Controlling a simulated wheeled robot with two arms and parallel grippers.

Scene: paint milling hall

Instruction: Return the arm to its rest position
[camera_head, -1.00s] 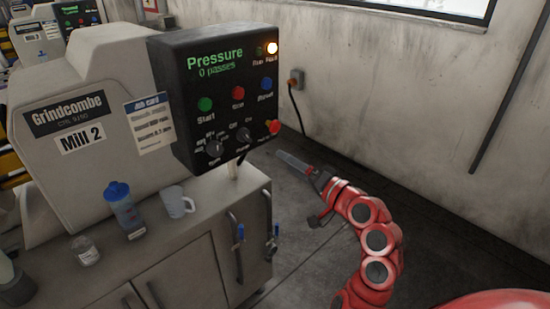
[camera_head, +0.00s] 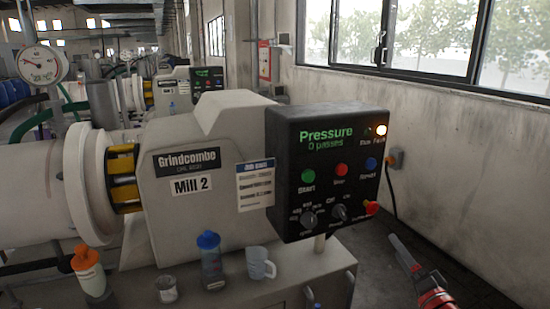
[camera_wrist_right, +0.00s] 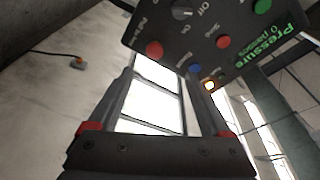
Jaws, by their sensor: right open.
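My right gripper (camera_head: 402,250) is at the lower right in the head view, below and to the right of the control box (camera_head: 325,165) of Mill 2. Part of my red right arm shows behind it, cut off by the bottom edge. In the right wrist view, my right gripper (camera_wrist_right: 162,78) is open, its two dark fingers apart with nothing between them. The control box (camera_wrist_right: 215,25) shows beyond the fingertips, tilted in that view. Its display reads "Pressure 0 passes" and an amber lamp (camera_head: 381,130) is lit. My left gripper is not in view.
A cabinet top (camera_head: 235,290) holds a blue-capped bottle (camera_head: 211,262), a mug (camera_head: 261,263), a jar (camera_head: 166,288) and an orange-topped bottle (camera_head: 88,271). A wall socket (camera_head: 396,157) with a cable is right of the box. Floor between box and wall is clear.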

